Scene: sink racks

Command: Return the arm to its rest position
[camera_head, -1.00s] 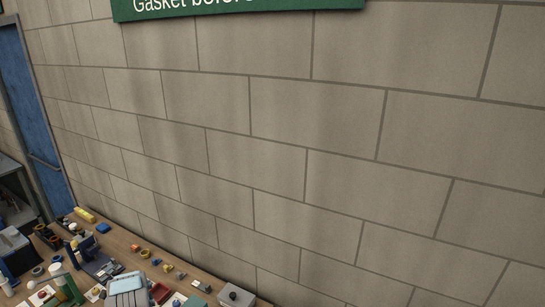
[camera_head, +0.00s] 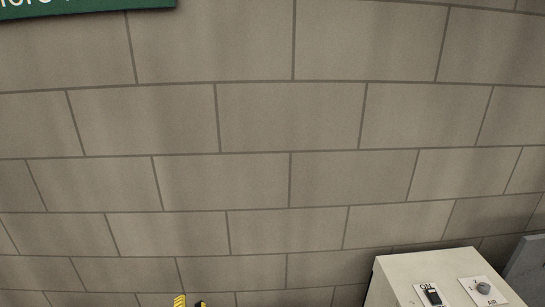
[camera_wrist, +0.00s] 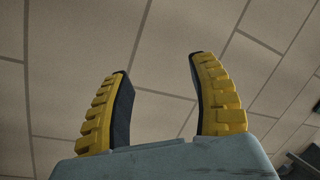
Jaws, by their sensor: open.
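My gripper (camera_wrist: 160,100) shows in the wrist view with its two yellow ribbed, dark-backed fingers spread apart. Nothing is between them, and the block wall lies behind. In the head view only the tips of my gripper (camera_head: 190,301) show at the bottom edge, left of the middle. The rest of my arm is hidden below that frame.
A pale box (camera_head: 425,265) with a switch and a knob marked AIR stands at the lower right of the head view. A dark grey panel (camera_head: 528,268) is at the right edge. A block wall (camera_head: 290,120) fills most of the view, with a green sign (camera_head: 90,8) at the top left.

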